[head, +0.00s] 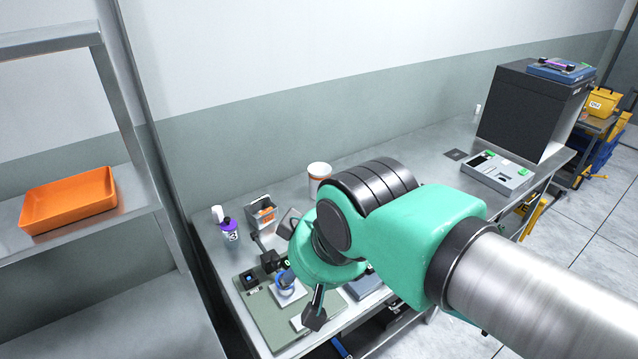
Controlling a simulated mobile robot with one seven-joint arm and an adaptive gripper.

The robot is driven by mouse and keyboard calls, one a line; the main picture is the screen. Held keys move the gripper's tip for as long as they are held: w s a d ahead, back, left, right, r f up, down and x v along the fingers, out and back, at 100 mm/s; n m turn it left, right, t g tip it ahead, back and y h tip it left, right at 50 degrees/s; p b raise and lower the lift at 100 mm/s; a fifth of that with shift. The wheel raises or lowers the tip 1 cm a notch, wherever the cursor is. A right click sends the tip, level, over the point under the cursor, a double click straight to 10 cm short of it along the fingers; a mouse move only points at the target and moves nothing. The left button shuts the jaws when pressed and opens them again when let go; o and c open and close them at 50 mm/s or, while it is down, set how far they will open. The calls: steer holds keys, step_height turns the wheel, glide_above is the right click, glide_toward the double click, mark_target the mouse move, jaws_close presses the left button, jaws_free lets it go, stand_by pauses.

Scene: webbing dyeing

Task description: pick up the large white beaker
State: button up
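A small blue and white round item (286,279) shows between the fingers, apparently on a pale square plate. I see no finger closed on it. My arm hides much of the bench middle.
The steel bench (415,152) has free room at the back right. A purple-topped bottle (230,231) and a grey bin (262,212) stand at left. A grey-green mat (262,318) lies in front. An orange tray (70,199) sits on a shelf. A black box (525,108) stands far right.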

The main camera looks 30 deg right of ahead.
steer(key=o, duration=1.1)
steer(key=shift+o, duration=0.2)
steer(key=shift+r, duration=0.1)
